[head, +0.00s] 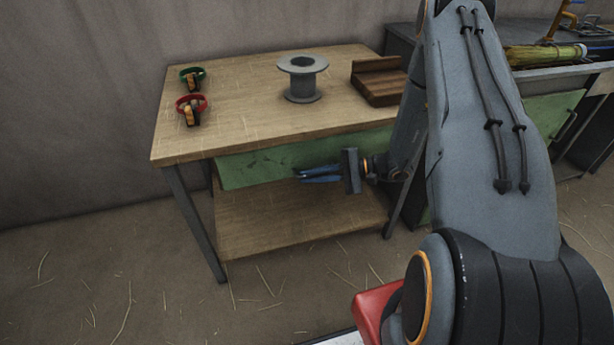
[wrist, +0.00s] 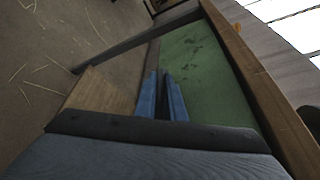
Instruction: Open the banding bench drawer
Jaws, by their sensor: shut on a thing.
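The banding bench (head: 245,110) has a light wooden top and dark metal legs. Its green drawer front (head: 245,168) sits close under the top's front edge, and I see no clear opening. My gripper (head: 298,174) reaches in from the right, with blue fingers at the drawer front. In the wrist view the fingers (wrist: 163,76) are close together, shut on the drawer handle, which is mostly hidden between them. The green drawer front (wrist: 205,70) fills the area to their right there.
On the bench top are a grey spool (head: 302,80), a wooden block (head: 378,82), and green (head: 192,76) and red (head: 191,104) banded items. A lower shelf (head: 290,220) lies under the drawer. Another bench with a broom (head: 545,55) stands at right.

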